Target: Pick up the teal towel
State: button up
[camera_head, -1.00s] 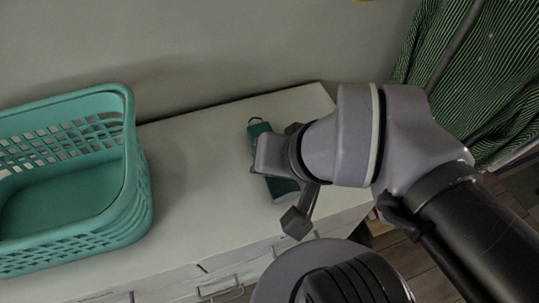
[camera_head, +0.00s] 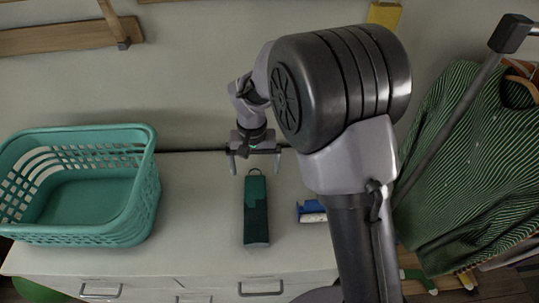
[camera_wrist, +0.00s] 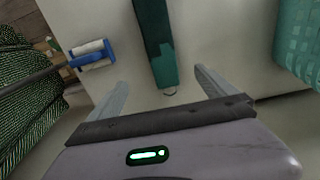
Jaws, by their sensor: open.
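The teal towel (camera_head: 256,208) lies as a long, narrow folded strip on the white dresser top, with a small loop at its far end. In the wrist view the towel (camera_wrist: 156,42) shows two shades of teal, and its loop end points toward my gripper. My gripper (camera_head: 254,168) is open and empty at the loop end of the towel. In the wrist view the two fingers of my gripper (camera_wrist: 163,88) stand apart, one to each side of the loop end. Neither finger visibly touches the towel.
A teal plastic basket (camera_head: 140,205) stands on the dresser (camera_head: 195,225) to the left. A blue and white roller-like item (camera_head: 311,211) lies right of the towel. A green striped garment (camera_head: 480,160) hangs at the right. The wall is close behind the dresser.

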jog(key=b, duration=0.5)
send_near(255, 201)
jog(key=f, duration=0.5)
jog(key=shift+w+a, duration=0.1)
jog(key=shift+w, duration=0.15)
notch_tip(255, 201, down, 5)
jog(key=shift+s+f+b, duration=0.15)
jog(key=shift+b, duration=0.7)
jog(key=shift+c, duration=1.2)
jog(key=c, duration=1.4)
jog(key=shift+r, duration=0.25)
